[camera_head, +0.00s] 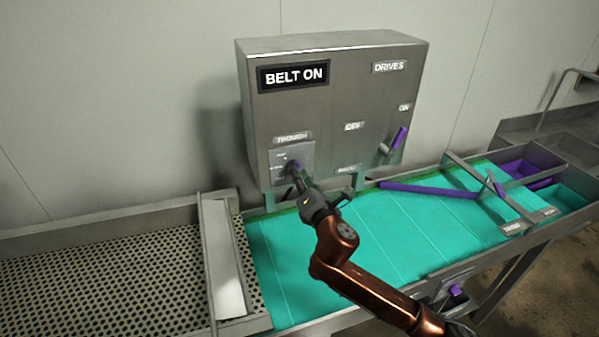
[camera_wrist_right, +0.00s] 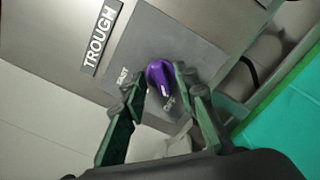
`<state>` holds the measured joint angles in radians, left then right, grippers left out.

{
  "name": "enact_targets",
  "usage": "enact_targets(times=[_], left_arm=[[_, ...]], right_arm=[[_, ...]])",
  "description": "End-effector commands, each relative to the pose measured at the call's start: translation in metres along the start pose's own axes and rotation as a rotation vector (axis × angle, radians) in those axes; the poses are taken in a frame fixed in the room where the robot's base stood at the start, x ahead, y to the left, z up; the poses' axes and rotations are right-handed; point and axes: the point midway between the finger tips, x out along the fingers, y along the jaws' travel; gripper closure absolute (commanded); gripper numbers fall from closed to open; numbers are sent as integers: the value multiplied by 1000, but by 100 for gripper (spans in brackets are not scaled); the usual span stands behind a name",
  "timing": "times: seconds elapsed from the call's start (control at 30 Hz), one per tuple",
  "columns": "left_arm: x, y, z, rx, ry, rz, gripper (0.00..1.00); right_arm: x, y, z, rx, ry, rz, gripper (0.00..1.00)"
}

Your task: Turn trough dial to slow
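The trough dial is a purple knob on a grey plate (camera_head: 277,160) under the TROUGH label, at the lower left of the steel control box (camera_head: 340,100). A FAST label (camera_wrist_right: 123,77) shows to the left; no slow label is readable. In the head view my right gripper (camera_head: 297,172) covers most of the dial. My left gripper is not in view.
A BELT ON display (camera_head: 293,76) is on the box's upper left. A purple lever (camera_head: 399,138) is on its right. Below runs a teal belt (camera_head: 400,235) with a purple bar (camera_head: 430,189) across it. A perforated trough (camera_head: 110,275) lies to the left.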

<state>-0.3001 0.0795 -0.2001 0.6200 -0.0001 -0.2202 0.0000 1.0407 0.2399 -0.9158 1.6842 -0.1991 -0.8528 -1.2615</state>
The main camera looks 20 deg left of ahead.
Motion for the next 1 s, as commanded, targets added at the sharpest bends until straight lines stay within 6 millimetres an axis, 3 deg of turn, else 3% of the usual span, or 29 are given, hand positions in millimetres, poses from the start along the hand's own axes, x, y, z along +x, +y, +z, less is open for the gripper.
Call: enact_targets(times=[0.37, 0.77, 1.0], left_arm=[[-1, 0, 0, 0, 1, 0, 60], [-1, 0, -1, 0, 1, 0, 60], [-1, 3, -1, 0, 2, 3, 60]], right_arm=[[8, 0, -1, 1, 1, 1, 72], [8, 0, -1, 1, 1, 0, 99], [6, -3, 2, 1, 0, -1, 100]])
